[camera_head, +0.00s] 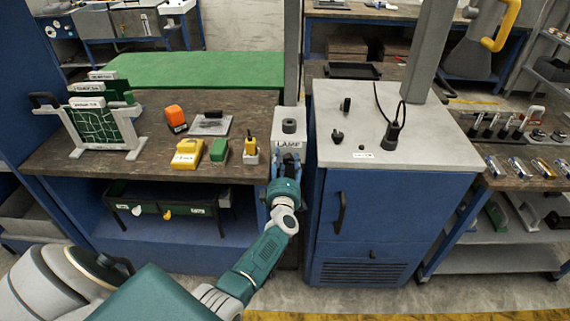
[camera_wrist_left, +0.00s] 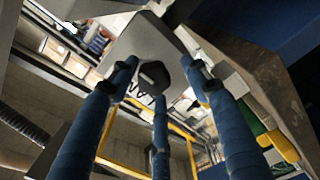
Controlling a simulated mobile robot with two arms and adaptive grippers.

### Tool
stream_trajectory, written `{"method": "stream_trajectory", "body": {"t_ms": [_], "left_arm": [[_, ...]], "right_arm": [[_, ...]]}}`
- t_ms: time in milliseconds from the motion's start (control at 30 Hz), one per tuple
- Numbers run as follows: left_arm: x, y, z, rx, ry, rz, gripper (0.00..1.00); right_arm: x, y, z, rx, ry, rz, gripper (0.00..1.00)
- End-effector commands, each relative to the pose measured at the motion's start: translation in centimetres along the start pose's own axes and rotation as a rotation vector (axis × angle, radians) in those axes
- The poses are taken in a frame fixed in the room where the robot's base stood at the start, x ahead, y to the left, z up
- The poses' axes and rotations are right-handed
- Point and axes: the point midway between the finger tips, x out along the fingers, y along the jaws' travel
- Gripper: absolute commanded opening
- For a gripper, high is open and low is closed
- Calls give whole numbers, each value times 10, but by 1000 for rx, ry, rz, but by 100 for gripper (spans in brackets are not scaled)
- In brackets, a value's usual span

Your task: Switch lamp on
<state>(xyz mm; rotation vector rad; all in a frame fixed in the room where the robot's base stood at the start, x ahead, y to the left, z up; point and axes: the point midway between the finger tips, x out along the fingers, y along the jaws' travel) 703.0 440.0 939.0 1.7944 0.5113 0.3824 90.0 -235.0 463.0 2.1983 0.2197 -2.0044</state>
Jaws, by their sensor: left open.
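The lamp switch is a light grey box (camera_head: 289,138) labelled LAMP, with a dark round knob (camera_head: 289,126), between the wooden bench and the blue cabinet. My left gripper (camera_head: 288,162) is at the front of the box, below the knob in the picture. In the left wrist view its blue fingers are spread open, and the dark knob (camera_wrist_left: 153,75) shows between and beyond the fingertips on the grey box face (camera_wrist_left: 140,42). Nothing is held. I cannot tell whether a finger touches the knob or box. My right gripper is not in view.
The blue cabinet (camera_head: 375,220) with a pale top (camera_head: 440,148) stands right of the switch. A grey post (camera_head: 292,50) rises behind it. Yellow and green blocks, an orange item (camera_head: 175,117) and a rack (camera_head: 100,125) stand on the wooden bench (camera_head: 60,155) to the left.

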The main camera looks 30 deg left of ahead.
Motion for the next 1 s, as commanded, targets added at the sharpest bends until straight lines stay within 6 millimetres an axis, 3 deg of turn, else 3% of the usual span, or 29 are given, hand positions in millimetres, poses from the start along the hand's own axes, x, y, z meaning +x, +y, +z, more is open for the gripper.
{"method": "stream_trajectory", "body": {"t_ms": [267,633,800,1000], "left_arm": [[-28,-1,0,-4,0,-1,48],[-103,-3,-3,-2,3,-4,48],[-117,-2,-4,-1,3,-2,48],[-120,-2,-4,0,3,-2,48]], "right_arm": [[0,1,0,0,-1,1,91],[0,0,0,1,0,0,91],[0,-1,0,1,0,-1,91],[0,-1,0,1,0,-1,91]]}}
